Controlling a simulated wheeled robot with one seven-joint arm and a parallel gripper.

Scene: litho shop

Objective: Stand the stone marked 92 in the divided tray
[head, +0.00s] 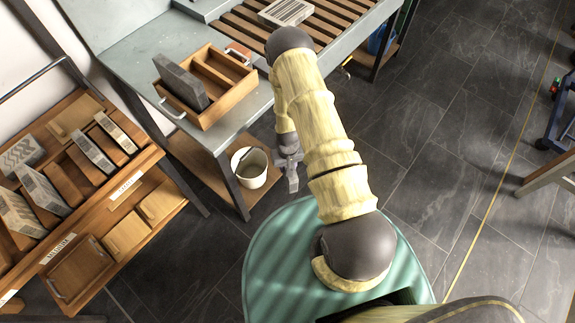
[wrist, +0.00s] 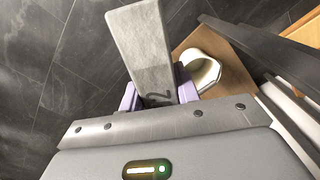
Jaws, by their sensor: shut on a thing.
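My gripper (wrist: 157,92) is shut on a grey stone (wrist: 142,40), with purple fingers on both sides of it. The wooden divided tray (head: 228,103) stands on the grey bench, up and left of my gripper. A dark slab (head: 181,81) leans in its left compartment; the compartments to its right look empty.
A white bucket (head: 249,168) stands on the bench's low wooden shelf; it also shows in the wrist view (wrist: 203,72). A wooden rack with several stones (head: 92,150) is at the left. A slatted bed (head: 285,35) with a pale block (head: 286,11) is behind. The floor at right is mostly clear.

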